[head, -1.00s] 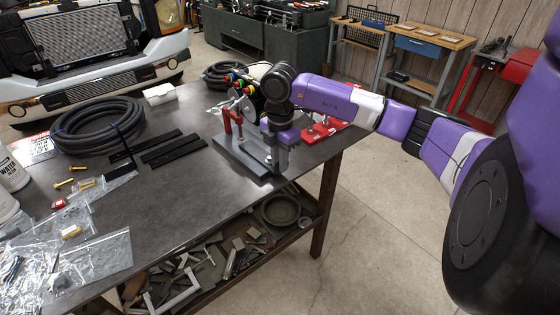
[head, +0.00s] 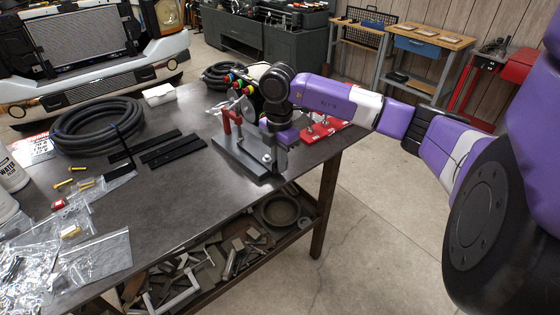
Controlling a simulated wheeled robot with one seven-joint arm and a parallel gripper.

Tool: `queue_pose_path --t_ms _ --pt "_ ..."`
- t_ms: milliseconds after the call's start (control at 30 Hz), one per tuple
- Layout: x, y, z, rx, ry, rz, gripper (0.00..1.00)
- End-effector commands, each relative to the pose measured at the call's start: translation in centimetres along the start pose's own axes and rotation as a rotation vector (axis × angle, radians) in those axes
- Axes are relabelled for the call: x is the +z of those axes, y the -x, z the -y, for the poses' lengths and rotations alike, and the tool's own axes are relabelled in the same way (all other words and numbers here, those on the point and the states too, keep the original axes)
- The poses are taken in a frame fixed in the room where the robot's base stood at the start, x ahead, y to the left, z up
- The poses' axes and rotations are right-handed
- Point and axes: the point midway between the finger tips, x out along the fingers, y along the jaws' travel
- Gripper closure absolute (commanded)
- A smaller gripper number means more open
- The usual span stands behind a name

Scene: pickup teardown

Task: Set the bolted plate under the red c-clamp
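A dark grey plate (head: 238,157) with a silver bolt (head: 267,158) near its right end lies on the table. A red upright clamp (head: 227,121), which looks like the red c-clamp, stands at the plate's far left side. My gripper (head: 277,160) points down at the plate's right end, close to the bolt. My wrist and hand hide part of the plate and what lies behind it. The fingertips are too small and overlapped to tell whether they are open or shut on the plate.
A red base (head: 322,130) with dark upright parts sits right of my gripper, near the table edge. Black flat bars (head: 172,150) and a coiled black hose (head: 97,126) lie to the left. Bolts and plastic bags cover the near left. The table's front middle (head: 185,195) is clear.

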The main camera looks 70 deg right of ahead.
Motion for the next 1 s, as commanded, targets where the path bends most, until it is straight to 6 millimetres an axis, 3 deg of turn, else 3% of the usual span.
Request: queue_pose_path --t_ms 33,333,1000 --pt "-0.5 -1.0 0.1 -0.006 0.004 -0.006 0.67" --pt "-0.5 -0.6 0.1 -0.006 0.005 -0.007 0.67" --pt "-0.2 6.0 0.1 -0.003 0.005 -0.002 0.67"
